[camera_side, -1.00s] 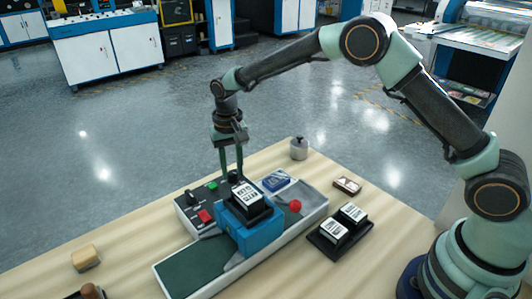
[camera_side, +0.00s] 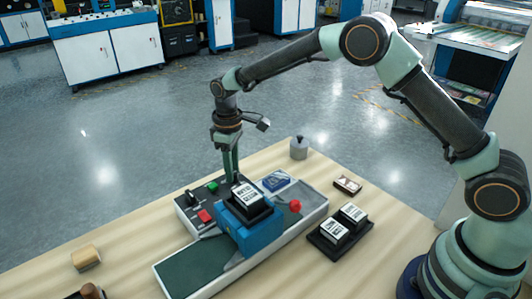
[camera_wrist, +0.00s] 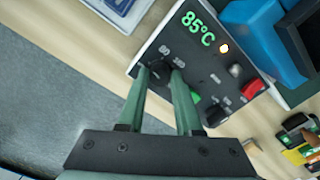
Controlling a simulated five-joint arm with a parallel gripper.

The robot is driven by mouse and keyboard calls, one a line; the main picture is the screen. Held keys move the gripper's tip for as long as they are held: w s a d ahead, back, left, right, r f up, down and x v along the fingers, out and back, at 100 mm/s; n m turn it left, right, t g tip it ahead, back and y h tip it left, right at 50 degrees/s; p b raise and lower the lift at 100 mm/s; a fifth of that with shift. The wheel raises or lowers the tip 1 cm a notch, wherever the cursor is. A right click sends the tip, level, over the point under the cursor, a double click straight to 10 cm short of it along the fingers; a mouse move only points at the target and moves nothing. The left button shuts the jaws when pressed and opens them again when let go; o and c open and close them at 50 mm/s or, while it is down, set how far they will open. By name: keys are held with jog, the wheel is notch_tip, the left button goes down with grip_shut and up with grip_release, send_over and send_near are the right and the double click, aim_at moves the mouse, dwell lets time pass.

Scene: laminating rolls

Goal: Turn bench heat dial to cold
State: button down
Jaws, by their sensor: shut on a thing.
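The heat dial (camera_wrist: 161,72) is a dark knob on the black control panel (camera_wrist: 208,75) in the wrist view, with small white markings around it. My gripper (camera_wrist: 160,70) is shut on the dial, one finger on each side of it. The fingers partly cover the dial, so its pointer cannot be made out. The green display (camera_wrist: 198,28) reads 85°C. In the side view my gripper (camera_side: 232,179) points straight down at the far edge of the panel (camera_side: 196,209), and the dial is hidden there.
The panel also has a red button (camera_side: 205,216), a green button (camera_side: 212,187) and a black knob (camera_side: 191,197). A blue unit (camera_side: 252,233) with a label block stands close beside my gripper. A black tray (camera_side: 326,245) and a grey weight (camera_side: 299,149) sit on the bench.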

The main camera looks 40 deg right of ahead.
jog(key=shift+n, duration=1.1)
jog(key=c, duration=0.6)
grip_release()
notch_tip(320, 180, up, 12)
jog(key=shift+r, duration=0.1)
